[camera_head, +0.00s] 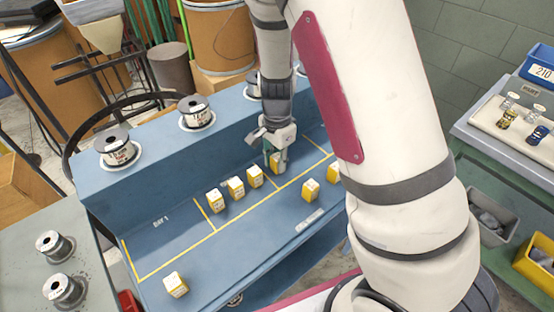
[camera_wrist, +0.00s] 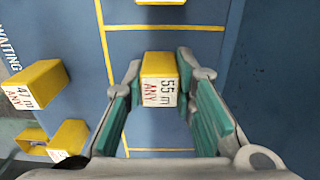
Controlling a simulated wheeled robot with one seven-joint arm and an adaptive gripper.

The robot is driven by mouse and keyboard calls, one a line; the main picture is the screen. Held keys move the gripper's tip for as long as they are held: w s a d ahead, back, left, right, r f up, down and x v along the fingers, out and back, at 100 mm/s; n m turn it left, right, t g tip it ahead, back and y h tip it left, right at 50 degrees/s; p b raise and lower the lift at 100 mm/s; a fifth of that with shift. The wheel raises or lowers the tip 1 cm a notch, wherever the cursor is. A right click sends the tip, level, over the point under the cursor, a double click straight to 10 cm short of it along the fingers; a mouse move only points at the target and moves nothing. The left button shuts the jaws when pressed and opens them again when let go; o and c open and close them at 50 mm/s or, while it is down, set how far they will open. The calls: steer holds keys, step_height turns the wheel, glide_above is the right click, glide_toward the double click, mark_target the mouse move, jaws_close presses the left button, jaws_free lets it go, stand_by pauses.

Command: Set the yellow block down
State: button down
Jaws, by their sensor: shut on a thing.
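The yellow block (camera_wrist: 158,65) has a white label reading "55 m ANY". It sits between the green-padded fingers of my gripper (camera_wrist: 160,80), which is shut on it. In the head view my gripper (camera_head: 276,154) points down over the blue bench, and the held block (camera_head: 277,162) shows partly below the fingers, low over or at the surface. I cannot tell whether it touches the bench. The block lies within a bay outlined by yellow lines, at the right end of a row of similar blocks. My arm hides part of the bench's right side.
Similar yellow blocks stand left of my gripper (camera_head: 255,176), (camera_head: 236,187), (camera_head: 215,201), and others to its right (camera_head: 311,190). One block (camera_head: 176,285) stands alone at front left. White-and-black spools (camera_head: 196,112) sit on the raised blue ledge behind. The bench's front left is mostly clear.

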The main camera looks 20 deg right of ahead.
mark_target(277, 157)
steer(key=c, duration=1.3)
jaws_free()
steer(key=shift+f, duration=0.1)
steer(key=shift+c, duration=0.2)
step_height(277, 157, up, 12)
steer(key=p, duration=0.2)
steer(key=s+r+n+t+y, duration=0.2)
steer(key=s+r+n, duration=0.6)
steer(key=s+r, duration=0.5)
steer(key=s+r+n+t+h, duration=0.1)
steer(key=s+n, duration=0.2)
steer(key=s, duration=0.3)
steer(key=s+r+n+h, duration=0.1)
steer(key=s+r+n, duration=0.1)
steer(key=s, duration=0.4)
steer(key=shift+d+r+n+t, duration=0.15)
steer(key=shift+r+n+t, duration=0.2)
steer(key=shift+n, duration=0.35)
steer(key=shift+s, duration=0.1)
